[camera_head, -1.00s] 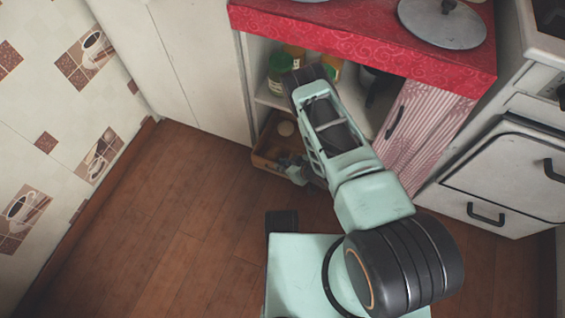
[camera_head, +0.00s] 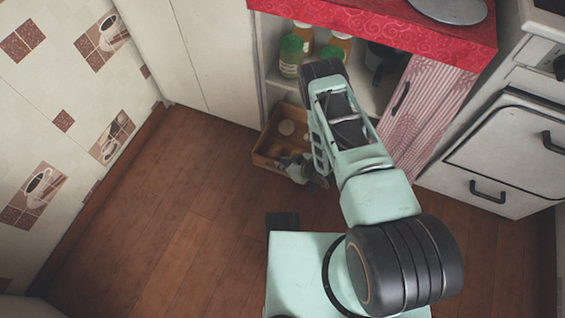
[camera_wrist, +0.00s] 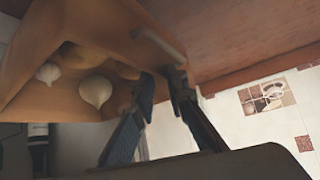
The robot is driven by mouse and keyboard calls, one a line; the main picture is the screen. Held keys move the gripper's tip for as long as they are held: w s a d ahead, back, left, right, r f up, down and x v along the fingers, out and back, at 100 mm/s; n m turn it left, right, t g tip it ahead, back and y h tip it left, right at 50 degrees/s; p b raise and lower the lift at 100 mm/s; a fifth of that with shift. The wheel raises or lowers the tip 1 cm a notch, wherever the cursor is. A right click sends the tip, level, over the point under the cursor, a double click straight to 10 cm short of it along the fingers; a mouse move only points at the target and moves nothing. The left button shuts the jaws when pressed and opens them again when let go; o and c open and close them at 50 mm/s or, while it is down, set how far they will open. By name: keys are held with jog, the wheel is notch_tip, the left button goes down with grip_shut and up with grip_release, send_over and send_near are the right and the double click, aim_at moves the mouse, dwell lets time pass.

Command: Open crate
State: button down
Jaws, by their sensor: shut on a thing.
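The crate (camera_head: 265,159) is a wooden open-topped box low in the cabinet, standing partly out of it over the floor. Pale onion- or garlic-like bulbs (camera_head: 286,127) lie inside. In the wrist view the crate (camera_wrist: 85,22) shows close up, with a pale bulb (camera_wrist: 96,91) in it. My gripper (camera_head: 302,168) is at the crate's front. My arm hides the crate's right part and some of the contact.
Jars (camera_head: 291,55) stand on the shelf above the crate. A pink striped curtain-like door (camera_head: 425,112) with a dark handle is at the right, beside a white stove (camera_head: 500,150). The wooden floor (camera_head: 180,200) in front and left is clear.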

jog(key=c, duration=2)
grip_release()
notch_tip(320, 180, up, 10)
